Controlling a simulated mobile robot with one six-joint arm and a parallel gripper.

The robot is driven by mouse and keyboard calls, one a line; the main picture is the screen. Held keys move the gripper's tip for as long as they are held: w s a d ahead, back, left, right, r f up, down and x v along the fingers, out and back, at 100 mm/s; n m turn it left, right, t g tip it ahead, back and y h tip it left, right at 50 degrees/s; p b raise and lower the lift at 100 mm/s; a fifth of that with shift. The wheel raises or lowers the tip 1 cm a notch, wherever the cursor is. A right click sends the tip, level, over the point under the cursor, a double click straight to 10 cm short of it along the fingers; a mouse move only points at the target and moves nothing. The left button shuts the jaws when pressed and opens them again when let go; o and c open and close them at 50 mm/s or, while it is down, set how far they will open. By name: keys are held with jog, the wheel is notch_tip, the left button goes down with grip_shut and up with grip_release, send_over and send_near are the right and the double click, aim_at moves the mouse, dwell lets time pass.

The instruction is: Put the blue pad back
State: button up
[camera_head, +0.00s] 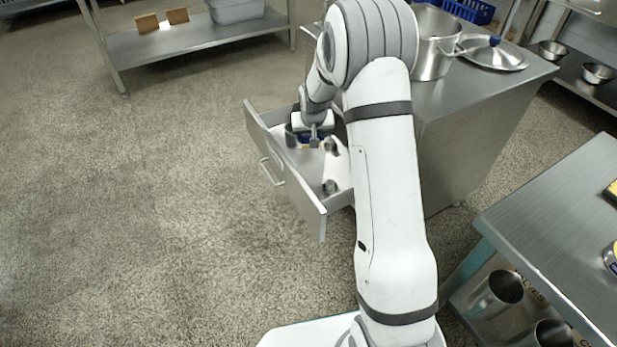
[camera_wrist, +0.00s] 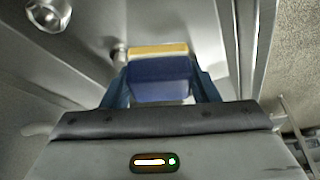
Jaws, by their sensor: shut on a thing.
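My gripper (camera_head: 313,138) is down at the open drawer (camera_head: 285,185) of the steel cabinet. In the wrist view my gripper (camera_wrist: 160,84) is shut on the blue pad (camera_wrist: 160,76), with one finger on each side of it. The pad has a yellow layer along its far edge. In the head view the pad is mostly hidden by my gripper. I cannot tell whether it touches the drawer floor.
Small metal fittings (camera_head: 331,187) lie in the drawer; one shows in the wrist view (camera_wrist: 48,12). A steel pot (camera_head: 432,55) and a lid (camera_head: 492,55) are on the cabinet top. A steel table (camera_head: 560,215) stands at right. The floor at left is clear.

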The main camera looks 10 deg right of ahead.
aim_at(310, 164)
notch_tip(310, 164, down, 10)
jog(key=b, duration=0.4)
jog(key=shift+w+f, duration=0.1)
jog(key=shift+f, duration=0.05)
jog(key=shift+f, duration=0.2)
jog(key=o, duration=1.1)
jog(key=shift+r, duration=0.1)
